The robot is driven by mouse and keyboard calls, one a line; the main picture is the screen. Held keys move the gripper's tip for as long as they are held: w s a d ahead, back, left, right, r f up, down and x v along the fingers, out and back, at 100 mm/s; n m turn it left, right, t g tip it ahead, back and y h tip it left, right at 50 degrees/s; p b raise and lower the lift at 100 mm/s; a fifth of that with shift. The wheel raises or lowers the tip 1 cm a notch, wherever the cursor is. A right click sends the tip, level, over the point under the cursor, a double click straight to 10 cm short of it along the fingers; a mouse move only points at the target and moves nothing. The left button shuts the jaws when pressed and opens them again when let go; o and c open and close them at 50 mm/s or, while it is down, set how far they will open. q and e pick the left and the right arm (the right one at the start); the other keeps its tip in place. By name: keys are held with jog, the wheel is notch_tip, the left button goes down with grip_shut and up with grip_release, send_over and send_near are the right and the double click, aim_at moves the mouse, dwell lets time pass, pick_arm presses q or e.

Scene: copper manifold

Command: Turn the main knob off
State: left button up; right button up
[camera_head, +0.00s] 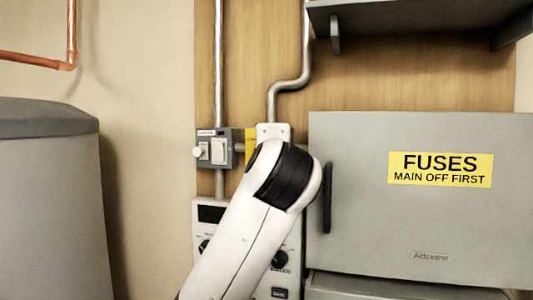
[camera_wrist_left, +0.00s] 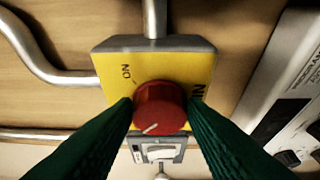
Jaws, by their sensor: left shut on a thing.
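The main knob (camera_wrist_left: 160,98) is red and round with a white mark on its rim, at the lower left in the left wrist view. It sits on a yellow-faced box (camera_wrist_left: 190,62) with an upside-down ON label at its upper left and partly hidden lettering at right. The mark does not point at ON. My left gripper (camera_wrist_left: 161,112) has its dark green fingers on either side of the knob, shut on it. In the head view, my white arm hides the knob and most of the yellow box (camera_head: 250,145). My right gripper is not in view.
A grey switch box (camera_head: 218,148) is left of the yellow box, with metal conduits (camera_head: 219,60) above. A grey fuse cabinet (camera_head: 360,215) with a black handle (camera_head: 327,198) stands close right of my arm. A control panel (camera_head: 205,230) is below, a shelf (camera_head: 420,15) above.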

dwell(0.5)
pick_arm(q)
jog(key=o, duration=1)
jog(key=shift+c, duration=0.2)
jog(key=s+d+b, duration=0.1)
jog(key=s+b, duration=0.2)
jog(key=s, duration=0.9)
jog(key=shift+b, duration=0.4)
